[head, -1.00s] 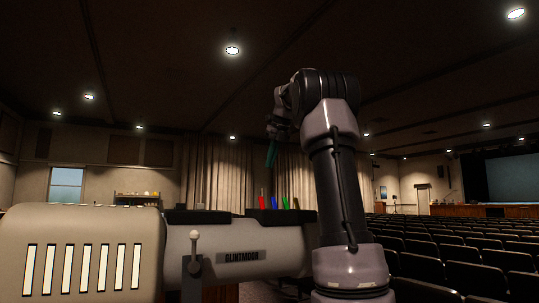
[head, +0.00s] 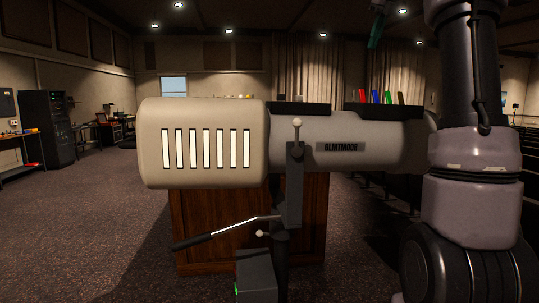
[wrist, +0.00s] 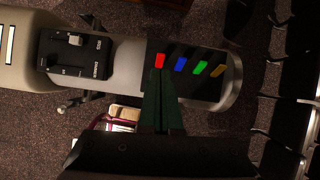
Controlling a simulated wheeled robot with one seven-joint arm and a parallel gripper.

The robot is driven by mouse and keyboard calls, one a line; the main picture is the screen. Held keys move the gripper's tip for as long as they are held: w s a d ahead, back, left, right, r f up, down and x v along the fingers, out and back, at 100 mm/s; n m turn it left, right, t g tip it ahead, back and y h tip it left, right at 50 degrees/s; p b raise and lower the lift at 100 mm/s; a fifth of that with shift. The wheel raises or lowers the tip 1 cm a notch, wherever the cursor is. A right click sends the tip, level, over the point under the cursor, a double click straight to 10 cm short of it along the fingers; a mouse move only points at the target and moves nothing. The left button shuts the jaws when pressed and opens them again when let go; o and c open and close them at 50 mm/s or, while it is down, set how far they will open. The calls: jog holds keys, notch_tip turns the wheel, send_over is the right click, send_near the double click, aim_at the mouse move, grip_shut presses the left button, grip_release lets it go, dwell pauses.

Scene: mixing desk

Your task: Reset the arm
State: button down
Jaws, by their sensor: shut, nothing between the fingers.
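My gripper (wrist: 160,78) shows in the wrist view as two dark green fingers lying together, with nothing between them. Beyond its tips is a dark panel with a red lever (wrist: 160,60), a blue lever (wrist: 180,65), a green lever (wrist: 200,68) and a yellow-orange lever (wrist: 219,71). The fingertips overlap the picture just below the red one; I cannot tell the height gap. In the head view only a teal part of my gripper (head: 376,30) shows at the top edge, above the panel. My arm stands upright at the right.
A black rack (head: 47,128) is far left. Dark seats (wrist: 285,90) are at the right.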

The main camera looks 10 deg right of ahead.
jog(key=s+a+f+n, duration=0.5)
jog(key=s+f+n, duration=0.4)
jog(key=n, duration=0.1)
jog(key=s+a+f+n+t, duration=0.1)
jog(key=s+a+f+n, duration=0.5)
jog(key=s+f+n, duration=0.3)
jog(key=s+a+f+n+y, duration=0.1)
jog(key=s+a+f+n, duration=0.5)
jog(key=s+f+n, duration=0.2)
jog(key=s+n, duration=0.2)
jog(key=n, duration=0.1)
jog(key=shift+s+a+f+n, duration=0.25)
jog(key=shift+s+f+n, duration=0.05)
jog(key=shift+s+f, duration=0.1)
